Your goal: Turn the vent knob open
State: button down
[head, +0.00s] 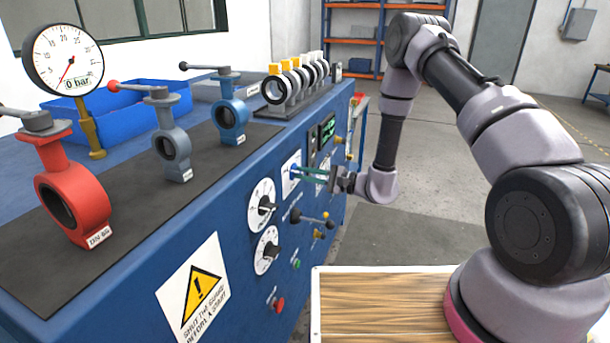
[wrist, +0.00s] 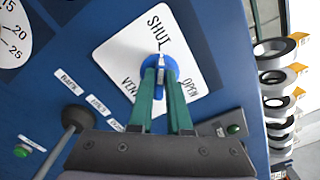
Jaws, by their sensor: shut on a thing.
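The vent knob (wrist: 161,62) is small and blue, on a white plate (wrist: 191,55) marked SHUT, VENT and OPEN. Its white pointer line is toward the word SHUT. My gripper (wrist: 160,76) is shut on the knob, with its green fingers at either side of it. The fingers hide the lower part of the knob. In the head view the white plate (head: 290,177) is on the blue cabinet front, and my gripper (head: 302,171) reaches it from the right. The knob is too small to make out clearly there.
A black-knobbed lever (wrist: 77,118) stands out left of my gripper; it also shows in the head view (head: 310,217). Two round dials (head: 262,205) are nearby. The pressure gauge (head: 62,58) reads 0 bar.

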jog(key=m, duration=0.6)
jog(key=shift+w, duration=0.1)
jog(key=m, duration=1.6)
jog(key=shift+w+d+f+m, duration=0.1)
jog(key=shift+w+d+m, duration=0.1)
jog(key=shift+w+m, duration=0.1)
dwell(0.3)
jog(key=c, duration=0.9)
grip_release()
jog(key=shift+o, duration=0.2)
